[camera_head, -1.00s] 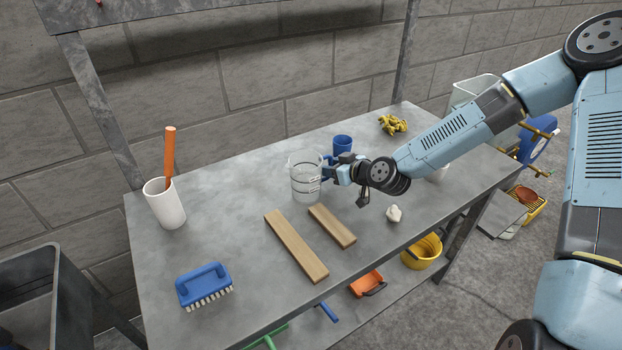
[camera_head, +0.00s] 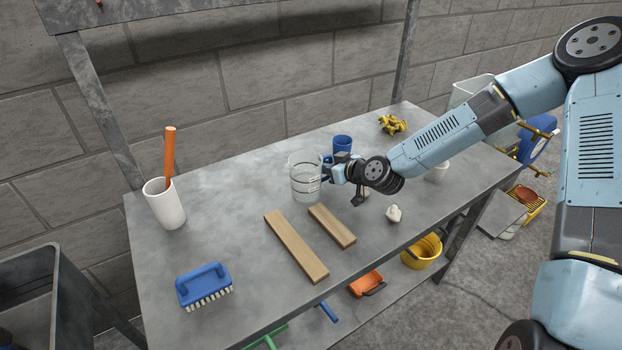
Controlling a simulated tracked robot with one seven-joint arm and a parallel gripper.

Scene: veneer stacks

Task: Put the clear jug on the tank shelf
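The clear jug (camera_head: 305,180) stands upright on the grey workbench, near its middle. My gripper (camera_head: 328,173) is at the jug's right side, where the handle would be. Its fingers overlap the jug's edge and are small and partly hidden, so I cannot tell whether they are closed on it. A grey metal shelf (camera_head: 120,10) runs above the back of the bench at top left, cut off by the frame. I cannot tell whether it is the tank shelf.
Two wooden strips (camera_head: 296,246) lie in front of the jug. A blue cup (camera_head: 342,144) stands behind my gripper, and a white lump (camera_head: 394,214) lies to its right. A white holder (camera_head: 165,204) and blue brush (camera_head: 204,286) are left.

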